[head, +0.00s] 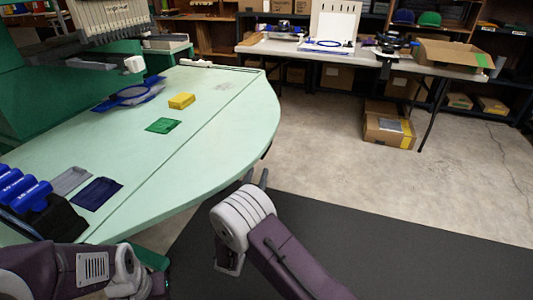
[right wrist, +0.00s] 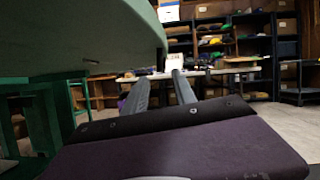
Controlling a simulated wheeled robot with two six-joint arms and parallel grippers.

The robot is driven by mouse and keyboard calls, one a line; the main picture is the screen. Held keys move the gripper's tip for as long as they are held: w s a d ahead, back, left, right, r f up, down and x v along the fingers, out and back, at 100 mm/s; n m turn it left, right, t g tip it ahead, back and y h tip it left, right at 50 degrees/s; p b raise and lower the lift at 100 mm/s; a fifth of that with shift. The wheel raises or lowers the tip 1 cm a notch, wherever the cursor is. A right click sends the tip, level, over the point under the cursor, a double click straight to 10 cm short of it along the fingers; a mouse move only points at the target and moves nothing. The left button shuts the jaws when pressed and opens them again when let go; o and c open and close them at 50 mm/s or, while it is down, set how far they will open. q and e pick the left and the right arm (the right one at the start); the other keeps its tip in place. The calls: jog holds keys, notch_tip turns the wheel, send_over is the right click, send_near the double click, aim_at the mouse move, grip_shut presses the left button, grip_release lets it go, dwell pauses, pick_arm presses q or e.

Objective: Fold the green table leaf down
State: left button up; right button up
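The pale green table leaf (head: 215,135) is the curved right part of the table, beyond a straight seam. It lies level with the rest of the green tabletop (head: 105,150). My right gripper (head: 257,177) is just off the leaf's rounded edge, at the right, apart from it in the head view. In the right wrist view the leaf's edge and side (right wrist: 100,35) are at upper left, and the two fingers of my right gripper (right wrist: 160,90) stand apart with nothing between them. My left arm shows at lower left; its fingers are not visible.
On the tabletop are a yellow block (head: 181,101), a green card (head: 163,125), a dark blue tray (head: 97,193) and blue spools (head: 22,188). A grey table (head: 300,51) and a cardboard box (head: 388,131) stand farther back. The floor (head: 320,150) right of the leaf is clear.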

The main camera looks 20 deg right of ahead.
aim_at(265, 154)
jog(key=b+x, duration=0.1)
jog(key=x, duration=0.2)
jog(key=b+x, duration=0.2)
jog(key=x, duration=0.2)
jog(key=shift+w+d, duration=0.2)
jog(key=shift+d, duration=0.2)
jog(key=shift+w+d+r, duration=0.2)
jog(key=shift+w+d, duration=0.05)
jog(key=shift+w, duration=0.15)
jog(key=shift+a+r, duration=0.1)
jog(key=shift+a, duration=0.1)
grip_shut()
dwell(0.3)
